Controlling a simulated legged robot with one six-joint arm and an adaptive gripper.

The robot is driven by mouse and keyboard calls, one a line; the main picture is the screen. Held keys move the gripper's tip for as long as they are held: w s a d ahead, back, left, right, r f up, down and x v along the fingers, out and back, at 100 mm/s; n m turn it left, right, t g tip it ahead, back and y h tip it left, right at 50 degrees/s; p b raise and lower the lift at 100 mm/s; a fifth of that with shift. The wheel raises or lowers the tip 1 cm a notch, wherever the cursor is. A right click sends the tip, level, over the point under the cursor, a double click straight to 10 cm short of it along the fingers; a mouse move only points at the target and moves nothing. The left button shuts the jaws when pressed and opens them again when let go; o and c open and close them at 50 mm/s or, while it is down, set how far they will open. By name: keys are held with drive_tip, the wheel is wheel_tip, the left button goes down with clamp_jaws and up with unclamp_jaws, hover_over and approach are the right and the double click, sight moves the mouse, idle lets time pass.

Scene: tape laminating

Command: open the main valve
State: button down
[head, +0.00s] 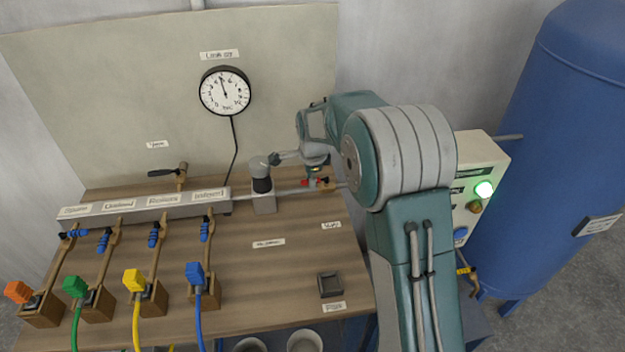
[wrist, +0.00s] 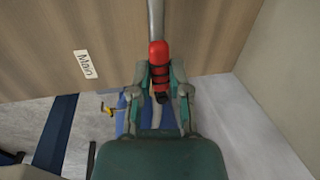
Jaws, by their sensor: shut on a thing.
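The main valve has a red handle (wrist: 158,52), which sits between my two fingers in the wrist view. My gripper (wrist: 160,85) is shut on this handle. In the wrist view the handle appears in line with the grey pipe (wrist: 155,12) above it. In the head view the valve's red part (head: 305,183) shows small on the pipe at the back right of the bench, under my gripper (head: 314,174). My gripper and arm hide part of the valve there. A "Main" label (wrist: 85,64) is on the wood beside it.
A dial gauge (head: 226,91) hangs on the back panel. A grey-black regulator (head: 262,186) stands left of the valve. A manifold (head: 145,204) with several hoses is at the left. A control box (head: 480,165) with a lit green lamp and a blue tank (head: 570,150) stand at the right.

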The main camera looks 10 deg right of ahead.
drive_tip(key=shift+w+a+f+m, duration=0.1)
drive_tip(key=shift+w+m, duration=0.05)
drive_tip(key=shift+m, duration=0.25)
drive_tip(key=c, duration=0.6)
unclamp_jaws()
drive_tip(key=shift+a, duration=0.1)
drive_tip(key=r, duration=0.4)
drive_tip(key=s+r, duration=0.1)
drive_tip(key=r, duration=0.2)
drive_tip(key=s+r, duration=0.1)
drive_tip(key=r, duration=0.3)
drive_tip(key=shift+a+r, duration=0.1)
drive_tip(key=shift+r, duration=0.25)
drive_tip(key=shift+s, duration=0.1)
